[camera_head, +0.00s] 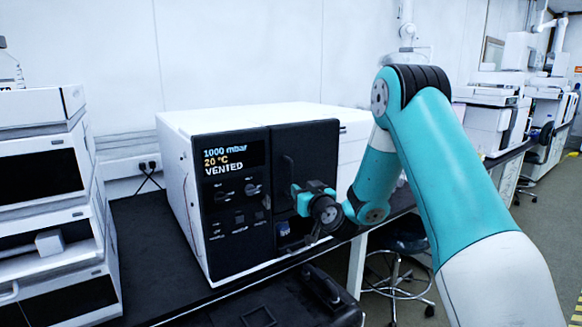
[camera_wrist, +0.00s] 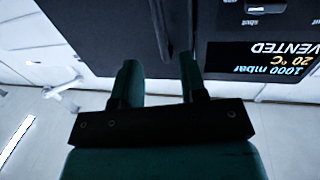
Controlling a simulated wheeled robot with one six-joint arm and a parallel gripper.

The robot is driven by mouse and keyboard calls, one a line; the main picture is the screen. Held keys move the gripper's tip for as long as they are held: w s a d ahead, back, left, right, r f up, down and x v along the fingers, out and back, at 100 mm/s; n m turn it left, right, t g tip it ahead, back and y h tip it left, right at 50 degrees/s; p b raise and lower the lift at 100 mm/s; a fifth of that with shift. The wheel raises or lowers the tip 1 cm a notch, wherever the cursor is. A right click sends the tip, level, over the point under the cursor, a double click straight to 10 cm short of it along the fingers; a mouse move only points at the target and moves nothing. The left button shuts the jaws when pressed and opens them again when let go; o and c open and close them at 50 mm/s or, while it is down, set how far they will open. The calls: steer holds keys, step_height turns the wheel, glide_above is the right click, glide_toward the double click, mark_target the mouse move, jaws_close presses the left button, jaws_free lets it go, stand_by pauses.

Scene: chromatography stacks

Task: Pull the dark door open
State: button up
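The dark door (camera_head: 306,155) is the right part of the white instrument's black front, and it looks shut. A dark upright handle (camera_head: 288,166) is on its left side. My gripper (camera_head: 297,196) is in front of the door, near the handle's lower end. In the wrist view, which is upside down, the two fingers of my gripper (camera_wrist: 160,70) stand apart with a gap between them. A dark upright bar, seemingly the handle (camera_wrist: 160,28), lines up with this gap. I cannot tell whether the fingers touch it.
Left of the door is a display panel (camera_head: 233,157) reading 1000 mbar, 20 °C, VENTED. A white module stack (camera_head: 45,190) stands at the left. A dark case (camera_head: 275,300) is in front of the instrument. A stool (camera_head: 398,262) stands at the right.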

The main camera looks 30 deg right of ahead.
mark_target(292, 180)
steer(key=w+p, duration=0.2)
steer(key=w, duration=0.1)
steer(key=w+d+p, duration=0.1)
steer(key=w+p, duration=0.1)
steer(key=w, duration=0.1)
steer(key=w+p, duration=0.1)
steer(key=w, duration=0.1)
steer(key=shift+w+d+p, duration=0.2)
steer(key=shift+w+p, duration=0.2)
jaws_close()
